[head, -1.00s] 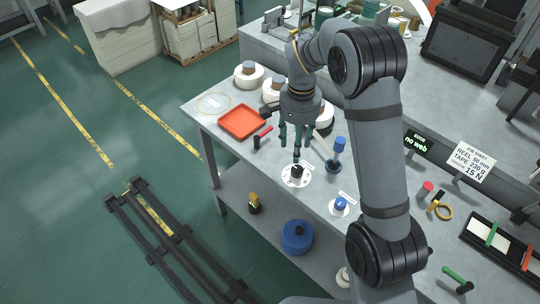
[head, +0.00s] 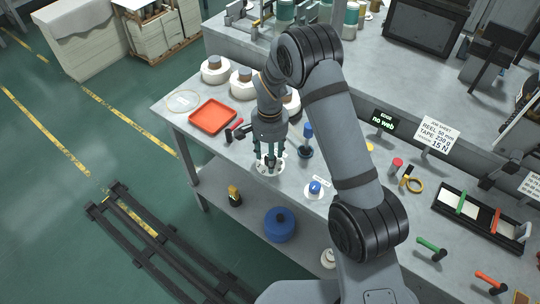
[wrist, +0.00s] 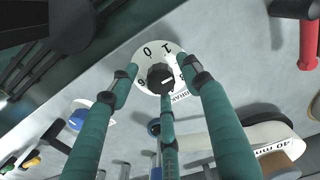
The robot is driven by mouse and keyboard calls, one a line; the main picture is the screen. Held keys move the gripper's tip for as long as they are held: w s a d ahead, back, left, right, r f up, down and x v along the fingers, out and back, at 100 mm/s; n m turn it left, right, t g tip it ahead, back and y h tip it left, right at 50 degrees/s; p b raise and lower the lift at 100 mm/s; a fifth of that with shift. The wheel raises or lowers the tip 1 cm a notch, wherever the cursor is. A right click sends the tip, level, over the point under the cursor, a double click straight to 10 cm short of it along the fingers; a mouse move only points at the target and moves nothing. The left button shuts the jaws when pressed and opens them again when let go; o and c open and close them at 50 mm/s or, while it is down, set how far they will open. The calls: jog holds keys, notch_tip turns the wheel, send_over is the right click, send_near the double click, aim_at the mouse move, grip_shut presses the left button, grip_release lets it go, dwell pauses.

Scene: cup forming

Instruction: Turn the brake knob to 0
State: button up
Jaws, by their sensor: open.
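The brake knob (wrist: 160,80) is black with a short white mark. It sits in the middle of a round white dial (wrist: 143,54), where the numerals 0 and 1 show; I cannot tell which numeral the mark points to. A label beside the dial is partly hidden by a finger. In the head view the dial (head: 262,170) lies near the table's front edge. My gripper (head: 270,162) points down over it, and its green fingers also show in the wrist view (wrist: 160,73). They are open and spread around the knob, with no clear contact visible.
A blue knob (head: 315,187) on a small white plate stands to the right. A blue-topped post (head: 307,138) stands behind. An orange tray (head: 212,117) and white reels (head: 215,70) lie to the left and back. A blue pot (head: 280,224) is on the lower shelf.

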jog(key=shift+c, duration=1)
jog(key=c, duration=0.9)
jog(key=shift+c, duration=0.2)
jog(key=shift+n, duration=0.3)
jog(key=n+b, duration=0.2)
jog(key=n, duration=0.1)
jog(key=shift+f, duration=0.1)
jog(key=n+b, duration=0.1)
jog(key=n, duration=0.4)
jog(key=n+b, duration=0.1)
jog(key=n, duration=0.3)
jog(key=shift+d+n, duration=0.1)
jog(key=shift+n, duration=0.3)
jog(key=n, duration=0.4)
jog(key=shift+n, duration=0.4)
